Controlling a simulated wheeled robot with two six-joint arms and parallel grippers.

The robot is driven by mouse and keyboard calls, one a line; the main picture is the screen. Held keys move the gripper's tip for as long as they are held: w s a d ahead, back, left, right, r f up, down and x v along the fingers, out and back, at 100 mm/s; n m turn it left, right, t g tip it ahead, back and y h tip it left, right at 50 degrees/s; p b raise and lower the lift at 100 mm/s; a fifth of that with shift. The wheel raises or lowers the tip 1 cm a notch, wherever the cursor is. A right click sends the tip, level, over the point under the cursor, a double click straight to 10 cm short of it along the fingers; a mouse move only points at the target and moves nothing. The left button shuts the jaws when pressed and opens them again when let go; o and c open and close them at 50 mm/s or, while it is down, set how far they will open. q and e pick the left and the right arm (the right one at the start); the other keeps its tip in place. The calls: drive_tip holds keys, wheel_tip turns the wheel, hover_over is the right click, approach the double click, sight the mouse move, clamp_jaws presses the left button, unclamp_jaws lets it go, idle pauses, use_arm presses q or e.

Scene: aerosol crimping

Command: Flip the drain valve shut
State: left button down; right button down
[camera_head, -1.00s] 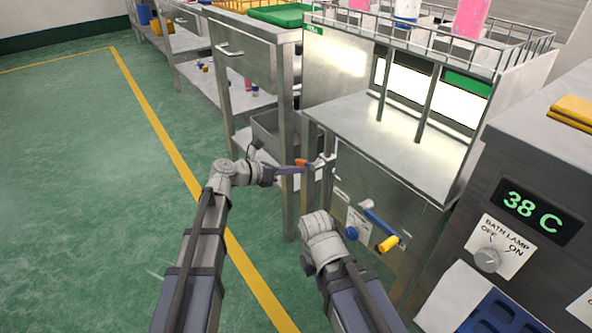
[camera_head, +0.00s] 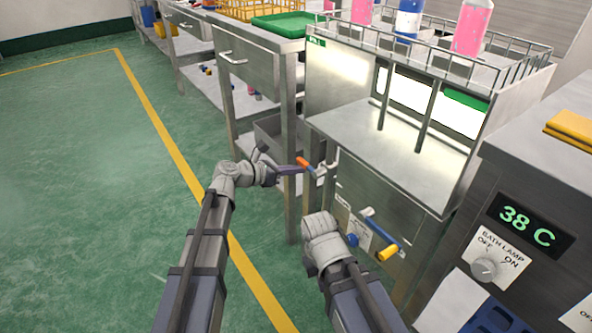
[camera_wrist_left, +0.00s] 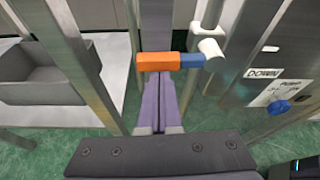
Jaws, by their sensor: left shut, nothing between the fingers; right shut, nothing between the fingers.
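The drain valve has a short lever with an orange end (camera_head: 304,163) and a blue section (camera_head: 319,171), on a pale pipe fitting (camera_head: 331,164) at the steel cabinet's left side. In the left wrist view the orange end (camera_wrist_left: 154,61) points left and the fitting (camera_wrist_left: 210,47) is at right. My left gripper (camera_head: 298,169) is shut and empty, its purple fingertips (camera_wrist_left: 163,88) right at the lever's orange end. The lever crosses in front of the tips there; I cannot tell whether they touch. My right gripper (camera_head: 322,238) is lower, by the cabinet front, its fingers mostly hidden.
A blue crank with a yellow grip (camera_head: 387,253) and a blue knob (camera_head: 352,240) sit on the cabinet front (camera_head: 390,205). A table leg (camera_head: 289,150) stands close behind my left gripper. A grey bin (camera_wrist_left: 42,72) is on the shelf. Green floor is free at left.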

use_arm(q)
drive_tip(key=shift+f+b, duration=0.6)
drive_tip(key=shift+b, duration=0.05)
wheel_tip(320, 180, down, 3)
drive_tip(key=b, duration=0.3)
drive_tip(key=shift+f, duration=0.1)
drive_tip(key=p+v, duration=0.3)
drive_tip(key=v, duration=0.7)
drive_tip(key=shift+r, duration=0.25)
drive_tip(key=shift+s+d, duration=0.1)
drive_tip(key=shift+s, duration=0.05)
